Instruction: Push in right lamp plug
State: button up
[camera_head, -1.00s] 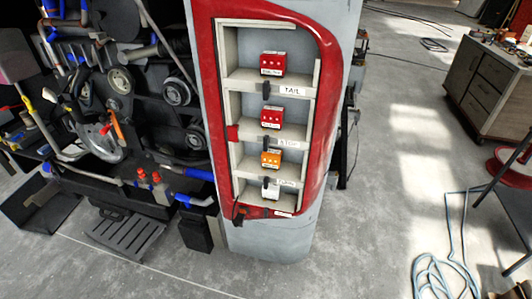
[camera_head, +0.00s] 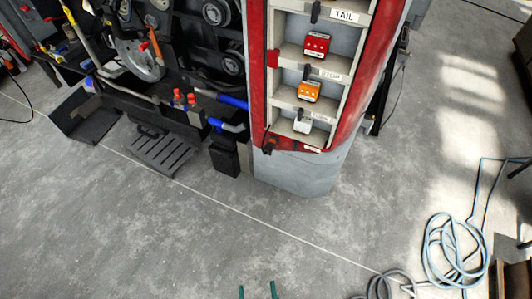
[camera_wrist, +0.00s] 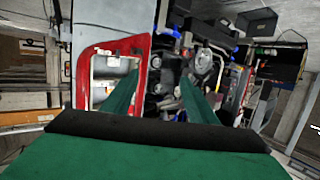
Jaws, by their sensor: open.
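A red-framed lamp panel (camera_head: 378,45) on the grey coach corner shows in the head view, its top cut off. Its shelves hold a red lamp (camera_head: 317,44), an orange lamp (camera_head: 309,91) and a white lamp (camera_head: 303,125). Small black plugs, such as one by the STOP label (camera_head: 306,72), sit at the shelf edges. I cannot tell which is the right lamp plug or how deep any sits. My gripper (camera_head: 257,291) shows two green fingertips at the bottom edge, apart and empty, well short of the panel. In the wrist view the red frame (camera_wrist: 140,42) lies beyond the fingers, partly hidden.
Dark engine machinery (camera_head: 190,75) stands left of the panel. A black slatted tread (camera_head: 160,152) and an open dark box (camera_head: 85,118) lie at its foot. A pale blue hose (camera_head: 440,248) coils on the floor at right. The concrete before the panel is clear.

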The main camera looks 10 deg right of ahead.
jog(key=shift+w+a+m, duration=0.1)
jog(key=shift+w+m, duration=0.2)
jog(key=c, duration=1)
jog(key=w+m+t, duration=0.1)
jog(key=w+m, duration=0.1)
jog(key=m, duration=0.1)
jog(key=w+m+t+h, duration=0.1)
jog(key=w+m, duration=0.1)
jog(key=m, duration=0.1)
jog(key=w+m+t, duration=0.1)
jog(key=w+m, duration=0.2)
jog(key=shift+w+a+r+h, duration=0.1)
jog(key=shift+a+r+h, duration=0.1)
jog(key=shift+a+h, duration=0.1)
grip_shut()
jog(key=w+f+m+g+h, duration=0.1)
jog(key=w+f+m+h, duration=0.2)
jog(key=w+m, duration=0.9)
jog(key=w+f+m+g+h, duration=0.2)
jog(key=w+m+h, duration=0.3)
jog(key=w+m, duration=0.8)
jog(key=f+m, duration=0.1)
jog(key=m, duration=0.7)
jog(key=shift+w+f, duration=0.25)
jog(key=shift+f, duration=0.1)
